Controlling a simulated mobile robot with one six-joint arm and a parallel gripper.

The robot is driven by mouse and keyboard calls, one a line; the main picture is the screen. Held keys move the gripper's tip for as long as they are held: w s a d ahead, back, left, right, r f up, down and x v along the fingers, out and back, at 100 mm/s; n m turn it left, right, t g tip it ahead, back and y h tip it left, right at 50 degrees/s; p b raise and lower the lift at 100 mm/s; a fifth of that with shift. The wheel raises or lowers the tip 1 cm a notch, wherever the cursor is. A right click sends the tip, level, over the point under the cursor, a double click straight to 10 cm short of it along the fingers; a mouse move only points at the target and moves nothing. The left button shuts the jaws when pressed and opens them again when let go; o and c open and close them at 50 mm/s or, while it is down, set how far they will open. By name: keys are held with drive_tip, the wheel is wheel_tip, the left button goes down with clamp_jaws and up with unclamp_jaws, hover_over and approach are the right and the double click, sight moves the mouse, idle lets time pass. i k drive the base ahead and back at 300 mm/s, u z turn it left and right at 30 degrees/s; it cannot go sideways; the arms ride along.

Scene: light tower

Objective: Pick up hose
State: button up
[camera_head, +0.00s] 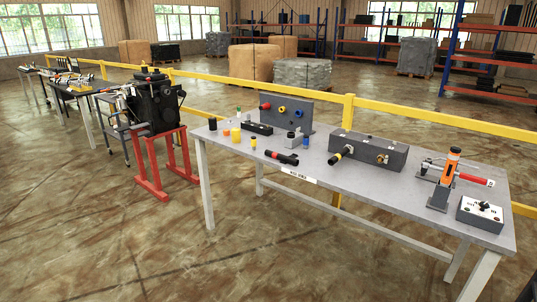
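A short black hose-like piece (281,158) with a dark red band at one end lies on the grey table (225,150), near its front edge. A second short black piece with a yellow band (341,155) sits against the front of a long dark grey block (368,150). I cannot tell for certain which of the two is the hose. My gripper is not in view.
The table also bears an upright panel (286,112) with coloured ports, small bottles, an orange tower device (447,175) and a switch box (481,213). A yellow rail (440,121) runs behind. A black machine on red legs (155,105) stands left. The front floor is clear.

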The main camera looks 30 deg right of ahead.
sight(294, 162)
drive_tip(key=i, duration=1.3)
drive_tip(key=z, duration=0.35)
